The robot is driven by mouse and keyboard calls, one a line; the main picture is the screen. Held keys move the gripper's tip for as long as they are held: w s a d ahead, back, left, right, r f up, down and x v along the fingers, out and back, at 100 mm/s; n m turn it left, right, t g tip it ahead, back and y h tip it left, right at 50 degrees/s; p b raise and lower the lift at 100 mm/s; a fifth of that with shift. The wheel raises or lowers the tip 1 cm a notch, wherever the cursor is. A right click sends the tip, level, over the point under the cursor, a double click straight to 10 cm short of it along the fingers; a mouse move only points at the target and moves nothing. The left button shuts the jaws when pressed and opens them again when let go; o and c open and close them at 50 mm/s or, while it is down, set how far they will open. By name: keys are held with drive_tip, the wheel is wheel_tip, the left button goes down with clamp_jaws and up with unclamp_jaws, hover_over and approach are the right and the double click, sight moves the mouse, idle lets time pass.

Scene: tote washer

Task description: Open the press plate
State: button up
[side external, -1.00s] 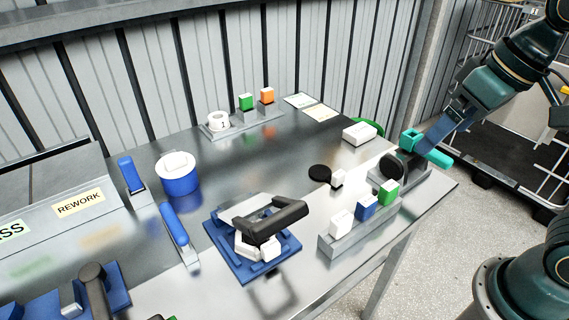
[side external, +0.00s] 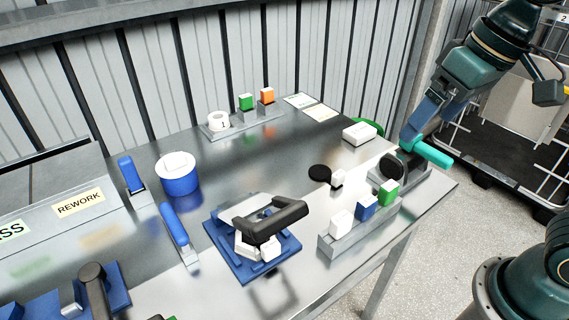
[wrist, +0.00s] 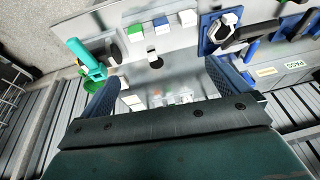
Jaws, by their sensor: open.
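A blue-based fixture (side external: 222,250) with a pale plate and a black bar handle (side external: 275,220) stands mid-bench in the side view. White blocks sit under the handle. I cannot tell for sure whether this is the press plate or how far its plate is raised. In the wrist view the fixture (wrist: 208,44) is at the upper right, beyond my right finger. My gripper (side external: 413,137) is at the right end of the bench, in front of a teal handle (side external: 433,155) and hiding part of it. In the wrist view my gripper (wrist: 160,75) has its fingers wide apart with nothing held.
A grey rack with white, blue (side external: 367,207) and green blocks stands between the fixture and my gripper. A black disc (side external: 319,171), a blue tub (side external: 180,182) and a blue lever (side external: 174,226) are nearby. Another black-handled blue fixture (side external: 118,275) is at lower left.

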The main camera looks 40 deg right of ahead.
drive_tip(key=w+a+r+g, duration=0.25)
drive_tip(key=w+a, duration=0.35)
drive_tip(key=a, duration=0.4)
drive_tip(key=g+h, duration=0.1)
hover_over(280, 213)
drive_tip(key=shift+a, duration=0.1)
drive_tip(key=shift+f, duration=0.15)
wheel_tip(280, 213, down, 14)
drive_tip(key=shift+r, duration=0.2)
